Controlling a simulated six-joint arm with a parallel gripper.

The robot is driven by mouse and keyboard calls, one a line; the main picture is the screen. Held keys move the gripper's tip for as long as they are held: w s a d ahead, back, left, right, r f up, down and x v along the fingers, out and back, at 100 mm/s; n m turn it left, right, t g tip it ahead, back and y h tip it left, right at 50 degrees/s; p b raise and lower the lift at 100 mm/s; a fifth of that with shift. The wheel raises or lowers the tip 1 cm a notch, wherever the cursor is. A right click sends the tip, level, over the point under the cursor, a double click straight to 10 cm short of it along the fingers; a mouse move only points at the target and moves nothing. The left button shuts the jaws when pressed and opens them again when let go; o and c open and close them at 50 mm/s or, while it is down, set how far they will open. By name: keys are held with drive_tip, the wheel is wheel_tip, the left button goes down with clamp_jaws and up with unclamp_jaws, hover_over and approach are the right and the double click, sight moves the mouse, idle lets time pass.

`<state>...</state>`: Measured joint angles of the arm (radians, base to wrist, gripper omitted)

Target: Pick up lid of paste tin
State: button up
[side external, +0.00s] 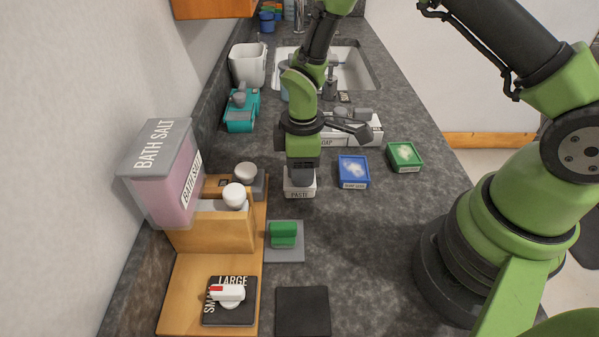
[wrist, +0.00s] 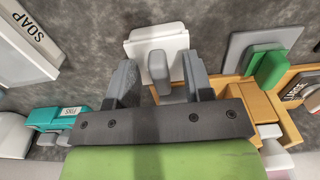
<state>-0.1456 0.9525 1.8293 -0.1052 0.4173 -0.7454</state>
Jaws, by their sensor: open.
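The paste tin (side external: 299,190) is a small white box with a "PASTE" label, standing on the dark counter below my gripper (side external: 301,172). In the side view my gripper hides most of the tin's top. In the wrist view the tin's white lid (wrist: 150,42) shows with a grey upright handle (wrist: 158,68). My gripper (wrist: 160,75) is open, with one finger on each side of the handle. Gaps show between the handle and both fingers, and nothing is held.
A blue tin (side external: 353,171) and a green tin (side external: 404,156) stand to the right. A green block on a grey plate (side external: 285,254) lies in front. A wooden stand (side external: 190,285) and a bath salt container (side external: 163,175) are at left. A soap box (side external: 376,130) is behind.

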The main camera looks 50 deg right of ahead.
drive_tip(key=shift+f, duration=0.1)
clamp_jaws()
